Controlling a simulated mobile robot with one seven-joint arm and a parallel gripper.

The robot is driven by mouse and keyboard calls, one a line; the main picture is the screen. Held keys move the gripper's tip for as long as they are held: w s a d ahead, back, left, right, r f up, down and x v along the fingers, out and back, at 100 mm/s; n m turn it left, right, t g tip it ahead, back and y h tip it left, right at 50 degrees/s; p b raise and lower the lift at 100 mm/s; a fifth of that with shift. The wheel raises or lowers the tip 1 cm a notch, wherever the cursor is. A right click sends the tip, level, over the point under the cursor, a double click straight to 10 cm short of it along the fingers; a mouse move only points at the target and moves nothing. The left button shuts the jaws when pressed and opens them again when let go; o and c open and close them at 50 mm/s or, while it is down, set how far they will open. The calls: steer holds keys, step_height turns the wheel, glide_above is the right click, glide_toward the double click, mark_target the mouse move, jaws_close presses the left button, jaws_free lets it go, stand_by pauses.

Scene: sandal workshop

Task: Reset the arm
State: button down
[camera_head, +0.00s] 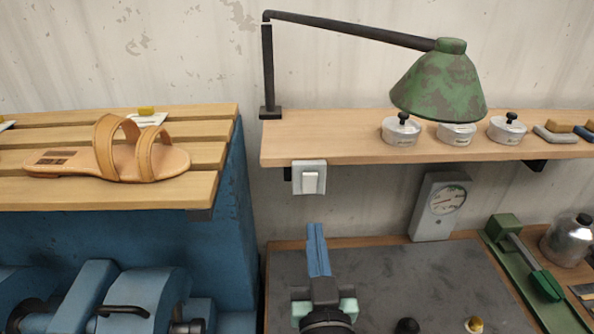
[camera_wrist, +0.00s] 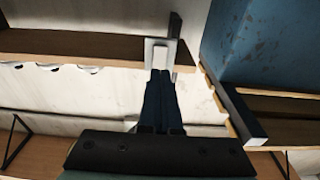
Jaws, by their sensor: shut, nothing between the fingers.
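My gripper (camera_head: 317,240) is in the lower middle of the head view, above the dark mat on the bench. Its blue fingers are together and point up toward the wall, with nothing between them. In the wrist view the dark closed fingers (camera_wrist: 161,80) reach toward the white wall switch (camera_wrist: 159,45). The switch (camera_head: 309,178) is mounted below the left end of the wooden shelf in the head view. The fingertips appear below it; whether they touch it I cannot tell.
A green lamp (camera_head: 441,87) hangs over the wooden shelf (camera_head: 340,138), which bears several round tins. A tan sandal (camera_head: 170,163) lies on a slatted rack (camera_head: 215,155) at left, above a blue machine (camera_head: 150,297). A dial gauge (camera_head: 440,205) and green clamp tool (camera_head: 518,259) stand right.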

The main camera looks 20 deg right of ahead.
steer(key=w+a+r+n+t+y, duration=0.15)
steer(key=a+r, duration=0.25)
steer(key=r, duration=0.6)
steer(key=a+r+t+y, duration=0.1)
steer(key=a+r+t, duration=0.2)
steer(key=r, duration=0.7)
steer(key=s+a+r+n+t+y, duration=0.1)
steer(key=s+a+r, duration=0.3)
steer(key=r, duration=0.5)
steer(key=s+a+r+t+y+b, duration=0.1)
steer(key=s+a+r+t, duration=0.2)
steer(key=r, duration=0.6)
steer(key=s+a, duration=0.1)
steer(key=s, duration=0.1)
steer(key=shift+s+n+y, duration=0.35)
